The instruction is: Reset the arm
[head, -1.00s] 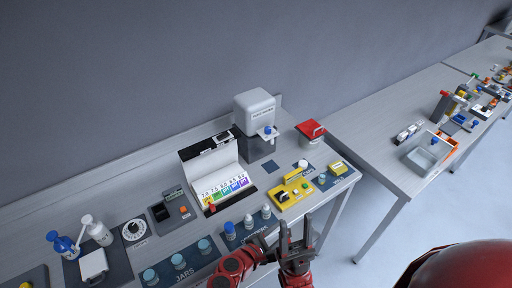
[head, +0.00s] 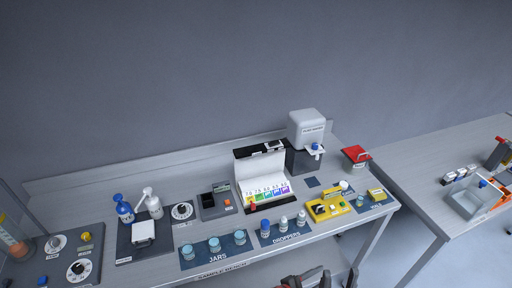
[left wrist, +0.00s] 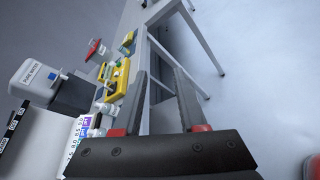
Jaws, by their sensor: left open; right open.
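In the left wrist view my left gripper (left wrist: 161,72) has two dark fingers spread apart with an empty gap. It is clear of the bench and its goods, with floor and bench legs beyond the fingertips. The rest of both arms is mostly out of view.
A second table (head: 430,165) stands right, across a floor gap.

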